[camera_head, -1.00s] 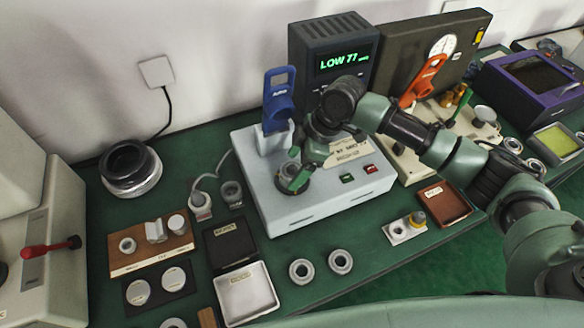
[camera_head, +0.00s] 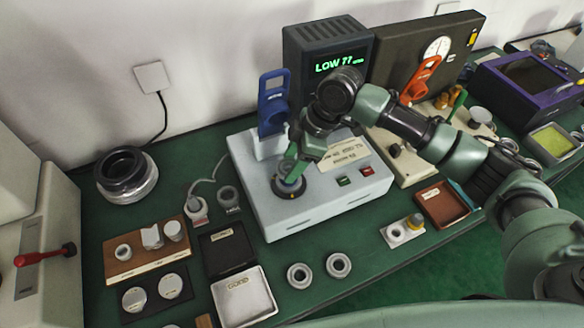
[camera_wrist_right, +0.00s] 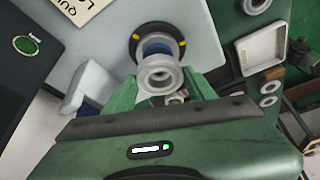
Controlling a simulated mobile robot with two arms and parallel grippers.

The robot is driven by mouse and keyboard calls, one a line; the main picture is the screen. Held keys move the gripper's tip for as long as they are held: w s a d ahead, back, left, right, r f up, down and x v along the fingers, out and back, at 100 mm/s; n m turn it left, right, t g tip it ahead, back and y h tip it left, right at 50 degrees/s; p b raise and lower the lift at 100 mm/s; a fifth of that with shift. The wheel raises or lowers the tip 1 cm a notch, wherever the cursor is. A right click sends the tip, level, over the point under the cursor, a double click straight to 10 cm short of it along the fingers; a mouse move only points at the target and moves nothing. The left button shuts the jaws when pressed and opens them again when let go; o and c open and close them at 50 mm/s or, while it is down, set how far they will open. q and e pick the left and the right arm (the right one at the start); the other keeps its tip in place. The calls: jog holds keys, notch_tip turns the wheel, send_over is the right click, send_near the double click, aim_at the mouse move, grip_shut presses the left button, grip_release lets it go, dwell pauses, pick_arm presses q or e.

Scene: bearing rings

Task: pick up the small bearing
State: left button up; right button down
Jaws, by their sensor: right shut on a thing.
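The small bearing (camera_wrist_right: 160,76) is a light grey ring in the right wrist view, between the green fingers of my right gripper (camera_wrist_right: 162,88). The gripper is shut on it. In the head view my right gripper (camera_head: 293,168) is just above the dark round seat (camera_head: 289,189) on the pale machine (camera_head: 320,200). In the wrist view the seat (camera_wrist_right: 134,45) has yellow marks and a blue part inside, partly covered by the bearing. The bearing is mostly hidden by the fingers in the head view. My left gripper is not in view.
A blue press handle (camera_head: 272,105) stands just left of my gripper, and a display box (camera_head: 328,60) behind. Two rings (camera_head: 300,275) lie on the green table in front. A white tray (camera_head: 243,296), a wooden board (camera_head: 148,248) and a brown tray (camera_head: 441,204) lie around.

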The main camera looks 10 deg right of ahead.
notch_tip(320, 180, up, 25)
jog(key=b, duration=0.3)
jog(key=shift+r+b, duration=0.2)
jog(key=shift+b, duration=0.1)
